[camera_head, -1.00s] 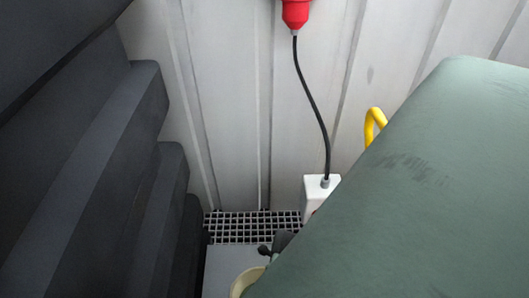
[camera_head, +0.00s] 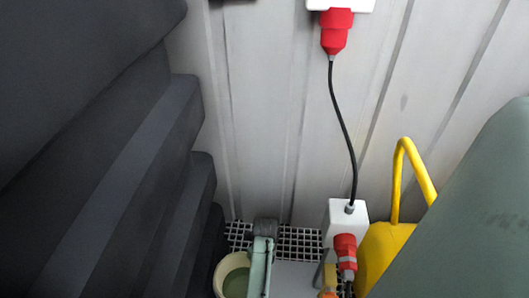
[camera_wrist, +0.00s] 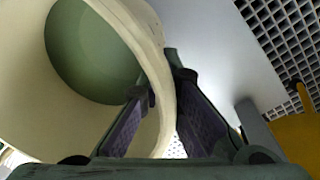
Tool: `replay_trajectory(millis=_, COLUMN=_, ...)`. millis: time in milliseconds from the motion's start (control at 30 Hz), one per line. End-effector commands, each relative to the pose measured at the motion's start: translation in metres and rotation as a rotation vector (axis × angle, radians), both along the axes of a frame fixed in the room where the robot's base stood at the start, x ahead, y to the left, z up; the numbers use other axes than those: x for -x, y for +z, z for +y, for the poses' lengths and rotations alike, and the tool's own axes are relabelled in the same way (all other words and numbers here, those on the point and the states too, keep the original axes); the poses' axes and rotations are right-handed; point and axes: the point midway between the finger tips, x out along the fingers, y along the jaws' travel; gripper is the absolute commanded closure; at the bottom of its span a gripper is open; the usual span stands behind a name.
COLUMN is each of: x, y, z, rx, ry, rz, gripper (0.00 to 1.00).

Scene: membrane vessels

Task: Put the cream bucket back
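The cream bucket (camera_head: 226,264) shows at the bottom of the head view, partly cut off by the lower edge, with a dull green surface inside. In the wrist view, the bucket (camera_wrist: 155,40) fills the left side, with its green inside surface turned toward the upper left. My gripper (camera_wrist: 161,88) has one finger inside the bucket and one outside, with the rim between them. The fingers look closed on the rim. The bucket's underside is hidden, so I cannot tell whether it touches the floor.
Dark stacked panels (camera_head: 150,150) stand close on the left. A pale ribbed wall (camera_head: 265,120) and a floor grating (camera_head: 300,240) lie behind. A white socket box (camera_head: 340,214) with a cable, a yellow object (camera_head: 385,250) and a large green body (camera_head: 480,210) crowd the right.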

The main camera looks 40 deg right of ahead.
Motion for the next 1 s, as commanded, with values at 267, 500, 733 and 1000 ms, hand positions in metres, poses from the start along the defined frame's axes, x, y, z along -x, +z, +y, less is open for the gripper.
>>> replay_trajectory(millis=267, x=-0.001, y=-0.029, z=-0.001, rx=0.000, ry=0.001, rz=-0.002, gripper=1.00)
replay_trajectory(millis=500, x=-0.002, y=-0.033, z=-0.001, rx=0.002, ry=0.002, rz=-0.003, gripper=1.00)
replay_trajectory(millis=733, x=0.000, y=-0.036, z=0.000, rx=0.001, ry=0.002, rz=0.000, gripper=0.92)
replay_trajectory(millis=1000, x=0.000, y=-0.036, z=0.000, rx=0.000, ry=0.002, rz=0.000, gripper=0.75)
